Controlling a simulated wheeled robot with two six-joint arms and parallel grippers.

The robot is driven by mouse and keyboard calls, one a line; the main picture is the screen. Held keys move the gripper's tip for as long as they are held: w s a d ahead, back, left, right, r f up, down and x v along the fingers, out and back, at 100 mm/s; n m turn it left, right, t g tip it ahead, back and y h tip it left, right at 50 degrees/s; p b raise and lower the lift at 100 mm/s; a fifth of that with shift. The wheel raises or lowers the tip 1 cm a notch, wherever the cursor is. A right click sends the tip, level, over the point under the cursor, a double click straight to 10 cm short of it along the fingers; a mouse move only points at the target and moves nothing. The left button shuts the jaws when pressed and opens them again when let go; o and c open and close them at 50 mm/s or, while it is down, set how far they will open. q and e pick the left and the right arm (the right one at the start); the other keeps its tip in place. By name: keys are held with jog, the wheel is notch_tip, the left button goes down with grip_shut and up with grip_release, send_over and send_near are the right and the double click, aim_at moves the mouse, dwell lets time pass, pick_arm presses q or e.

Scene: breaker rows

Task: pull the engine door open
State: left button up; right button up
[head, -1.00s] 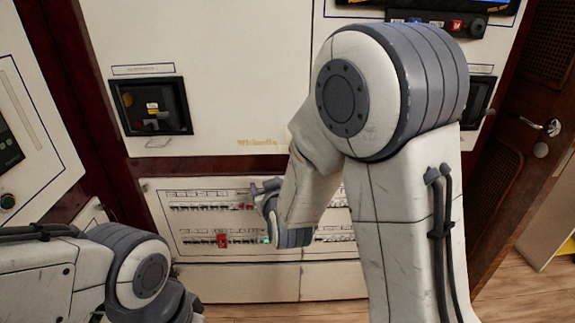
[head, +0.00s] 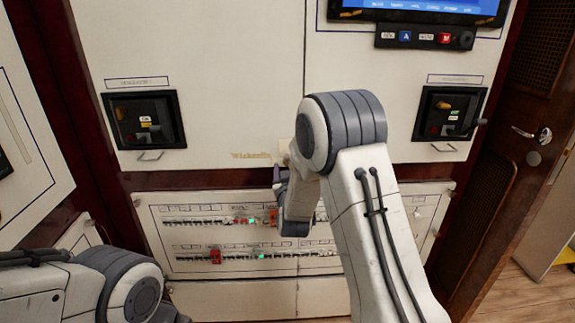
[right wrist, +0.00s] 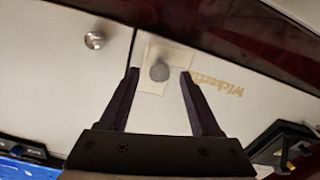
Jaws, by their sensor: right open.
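No label marks the engine door in these views. White cabinet doors (head: 210,60) meet at a vertical seam in the head view and look shut. In the right wrist view, a round grey knob (right wrist: 160,71) sits on a pale plate on the cabinet front, by the gold lettering. My right gripper (right wrist: 159,75) is open, its two dark fingers on either side of the knob in the picture. I cannot tell whether they touch it. In the head view my right arm hides most of that gripper. My left gripper is out of view; only my left arm shows at lower left.
A second, silver knob (right wrist: 94,40) is across the seam. Below the doors is a breaker panel (head: 180,267) with rows of switches. Dark recessed switch boxes (head: 112,130) (head: 425,125) flank the middle. A wooden door (head: 495,190) with a metal handle (head: 523,133) stands at right.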

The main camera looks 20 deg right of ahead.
jog(key=shift+w+d, duration=0.15)
jog(key=shift+w, duration=0.25)
grip_shut()
dwell(1.2)
